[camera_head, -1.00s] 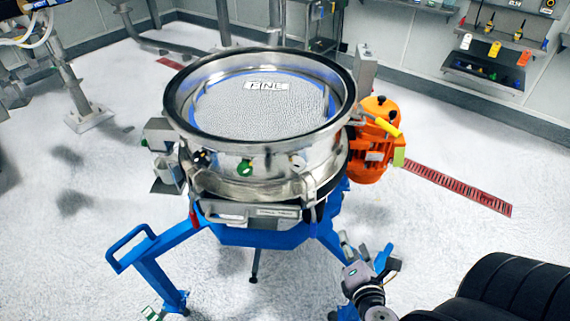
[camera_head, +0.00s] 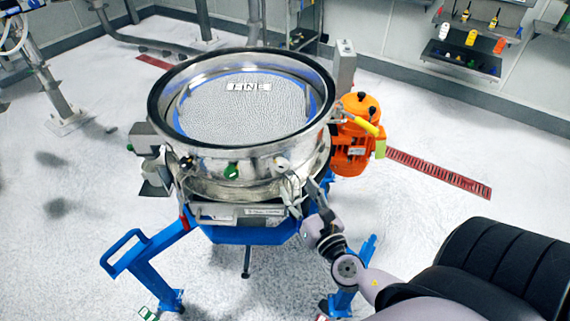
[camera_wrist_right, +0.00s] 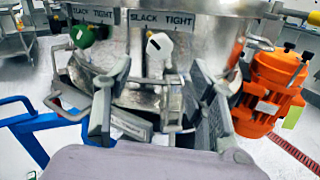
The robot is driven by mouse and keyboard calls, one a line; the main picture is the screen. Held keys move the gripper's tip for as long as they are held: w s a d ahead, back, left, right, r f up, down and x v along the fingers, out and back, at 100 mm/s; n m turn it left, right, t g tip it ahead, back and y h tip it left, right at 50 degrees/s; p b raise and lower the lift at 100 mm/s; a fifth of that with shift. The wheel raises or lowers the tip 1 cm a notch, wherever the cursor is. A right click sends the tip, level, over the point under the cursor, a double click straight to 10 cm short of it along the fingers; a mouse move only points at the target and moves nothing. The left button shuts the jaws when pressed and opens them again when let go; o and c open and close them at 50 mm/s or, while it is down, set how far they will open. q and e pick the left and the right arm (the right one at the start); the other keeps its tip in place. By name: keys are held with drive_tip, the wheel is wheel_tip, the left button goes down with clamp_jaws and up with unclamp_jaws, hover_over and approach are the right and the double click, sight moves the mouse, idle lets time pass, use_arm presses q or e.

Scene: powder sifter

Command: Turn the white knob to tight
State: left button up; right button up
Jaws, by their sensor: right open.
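The white knob (camera_head: 281,163) is on the front of the round steel sifter (camera_head: 252,187), to the right of the green knob (camera_head: 231,171). In the right wrist view the white knob (camera_wrist_right: 159,44) lies under a SLACK TIGHT label (camera_wrist_right: 161,20), and the green knob (camera_wrist_right: 82,37) is at upper left under a similar label. My right gripper (camera_wrist_right: 160,88) is open, its two fingers spread left and right below the white knob, with nothing between them. In the head view my right gripper (camera_head: 303,190) is just below and right of the knob. My left gripper is not visible.
An orange motor (camera_head: 356,135) with a yellow handle stands right of the sifter. A blue frame (camera_head: 150,250) holds the sifter up. Steel clamp parts (camera_wrist_right: 145,97) lie close behind my fingers.

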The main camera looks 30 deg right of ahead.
sight(284, 168)
drive_tip(key=w, duration=0.2)
drive_tip(key=w+p, duration=0.1)
drive_tip(key=w, duration=0.2)
drive_tip(key=w+d+p, duration=0.1)
drive_tip(key=w, duration=0.2)
drive_tip(key=shift+d, duration=0.1)
drive_tip(key=shift+c, duration=0.6)
drive_tip(key=c, duration=1)
